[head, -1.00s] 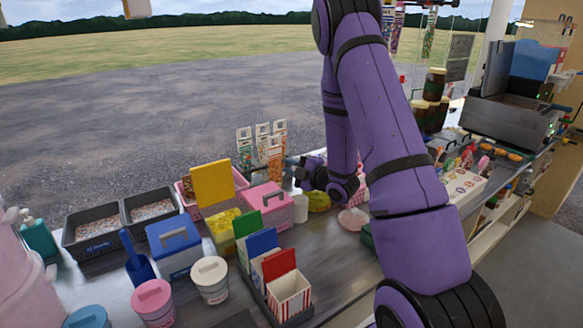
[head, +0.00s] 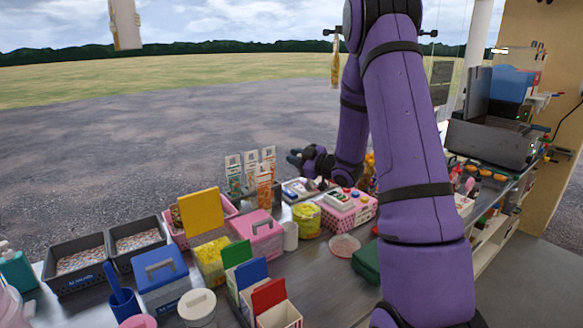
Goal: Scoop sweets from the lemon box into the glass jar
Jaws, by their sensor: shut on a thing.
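The lemon box (head: 210,262) is a yellow patterned box on the counter, left of centre in the head view. My gripper (head: 294,157) is beyond and to the right of the box, above the far edge of the counter. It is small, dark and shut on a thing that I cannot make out. A blue scoop (head: 113,281) stands in a blue holder at the left. I cannot pick out the glass jar; my arm hides part of the counter.
Paper-bag stands (head: 254,175), a pink lidded box (head: 258,238), a white cup (head: 290,236) and a yellow tub (head: 307,219) crowd the counter. A blue-lidded box (head: 163,280) and grey trays (head: 80,262) are at left. A pink dish (head: 344,245) lies near my arm.

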